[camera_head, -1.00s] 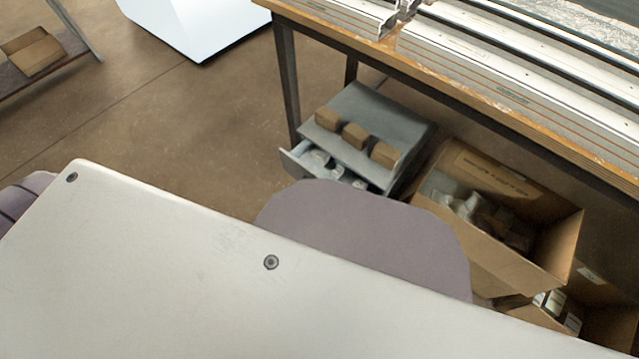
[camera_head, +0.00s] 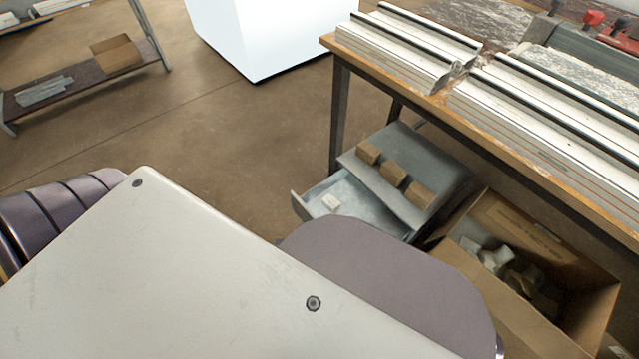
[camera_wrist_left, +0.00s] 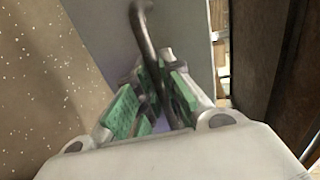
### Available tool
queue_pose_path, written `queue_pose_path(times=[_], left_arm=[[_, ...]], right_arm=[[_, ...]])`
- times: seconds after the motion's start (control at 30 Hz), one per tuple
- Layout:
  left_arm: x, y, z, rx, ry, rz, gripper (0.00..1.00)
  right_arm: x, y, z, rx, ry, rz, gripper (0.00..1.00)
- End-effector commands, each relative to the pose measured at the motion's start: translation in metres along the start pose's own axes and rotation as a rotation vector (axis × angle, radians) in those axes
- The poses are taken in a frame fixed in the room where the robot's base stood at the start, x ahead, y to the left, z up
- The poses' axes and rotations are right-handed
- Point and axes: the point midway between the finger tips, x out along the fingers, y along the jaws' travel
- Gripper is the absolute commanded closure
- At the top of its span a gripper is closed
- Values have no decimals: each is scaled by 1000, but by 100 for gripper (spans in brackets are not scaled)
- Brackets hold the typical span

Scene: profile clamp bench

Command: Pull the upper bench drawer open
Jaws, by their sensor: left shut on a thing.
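The grey drawer unit (camera_head: 437,165) stands on the floor under the bench. Its upper drawer (camera_head: 362,203) is pulled out well, with a pale block lying inside. In the left wrist view the grey drawer front (camera_wrist_left: 187,40) carries a dark bar handle (camera_wrist_left: 143,32). My left gripper (camera_wrist_left: 153,98) has its green-padded fingers shut around this handle. In the head view the gripper and handle are hidden behind my own large body parts. My right gripper is in neither view.
Several small cardboard boxes (camera_head: 393,174) sit on the drawer unit. An open carton (camera_head: 590,305) stands right of it. The workbench (camera_head: 470,135) with metal profiles is above. The floor (camera_head: 235,145) left of the drawer is clear.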

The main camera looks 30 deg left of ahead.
Motion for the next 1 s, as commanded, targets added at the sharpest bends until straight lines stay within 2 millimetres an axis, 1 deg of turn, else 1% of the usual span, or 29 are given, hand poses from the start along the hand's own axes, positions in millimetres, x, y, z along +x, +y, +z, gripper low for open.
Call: queue_pose_path(times=[0.23, 0.27, 0.4, 0.43, 0.8, 1.0], left_arm=[[0, 1, -1, 0, 0, 2, 100], [0, 1, -1, 0, 0, 2, 88], [0, 1, 0, 0, 0, 1, 70], [0, 1, 0, 0, 0, 1, 69], [-1, 0, 0, 0, 0, 1, 69], [-8, 1, 0, 0, 0, 1, 69]], right_arm=[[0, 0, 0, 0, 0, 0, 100], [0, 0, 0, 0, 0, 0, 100], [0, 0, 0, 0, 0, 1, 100], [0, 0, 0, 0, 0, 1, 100], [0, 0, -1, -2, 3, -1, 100], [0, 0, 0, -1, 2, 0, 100]])
